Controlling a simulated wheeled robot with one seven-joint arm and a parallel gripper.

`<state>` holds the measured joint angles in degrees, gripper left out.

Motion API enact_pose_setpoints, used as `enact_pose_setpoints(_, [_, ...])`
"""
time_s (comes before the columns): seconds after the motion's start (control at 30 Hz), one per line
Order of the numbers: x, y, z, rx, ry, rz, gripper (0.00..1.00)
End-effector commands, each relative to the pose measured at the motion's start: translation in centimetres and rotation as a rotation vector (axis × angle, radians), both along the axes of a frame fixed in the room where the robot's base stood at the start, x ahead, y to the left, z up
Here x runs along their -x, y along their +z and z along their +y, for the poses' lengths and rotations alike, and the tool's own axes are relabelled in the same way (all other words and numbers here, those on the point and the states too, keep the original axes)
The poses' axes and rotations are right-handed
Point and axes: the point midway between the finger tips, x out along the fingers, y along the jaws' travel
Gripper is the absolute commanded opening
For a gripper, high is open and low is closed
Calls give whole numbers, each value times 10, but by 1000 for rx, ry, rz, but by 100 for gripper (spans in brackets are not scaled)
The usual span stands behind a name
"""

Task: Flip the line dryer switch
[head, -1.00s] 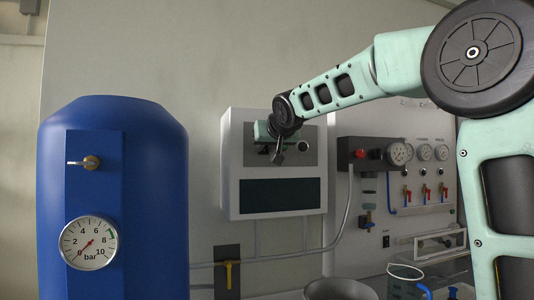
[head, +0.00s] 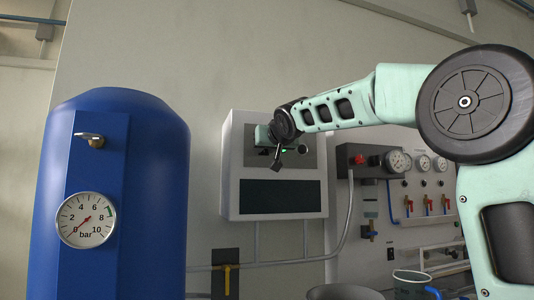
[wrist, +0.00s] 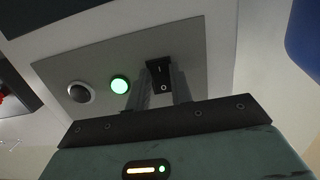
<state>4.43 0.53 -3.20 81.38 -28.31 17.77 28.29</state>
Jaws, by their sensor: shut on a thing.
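The line dryer is the white wall cabinet (head: 232,190) with a grey control plate and a dark lower panel. Its black rocker switch (wrist: 163,74) shows in the wrist view, with a line mark and a round mark. My gripper (wrist: 160,88) is at the plate, one finger on each side of the switch, and is shut on it. A round green lamp (wrist: 120,84) beside the switch is lit. A round black and silver knob (wrist: 81,91) is further left on the plate. In the head view my gripper hides most of the switch.
A blue tank (head: 155,200) with a gauge (head: 86,220) stands left of the dryer. A panel with gauges and red-handled valves (head: 415,190) is on the right. A yellow valve handle (head: 228,278) is below the dryer. My arm reaches in from the right.

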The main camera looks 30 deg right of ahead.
Motion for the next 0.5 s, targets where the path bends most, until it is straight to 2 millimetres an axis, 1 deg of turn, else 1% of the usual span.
enact_pose_setpoints(0.13, [0, 1, 0, 0, 0, -1, 0])
enact_pose_setpoints(0.17, [0, 1, 0, 0, 0, -1, 25])
enact_pose_setpoints(0.2, [0, 1, 0, 0, 0, -1, 36])
enact_pose_setpoints(0.23, [0, 1, 0, 0, 0, -1, 44])
enact_pose_setpoints(0.5, [0, 0, 0, 0, 0, 0, 44])
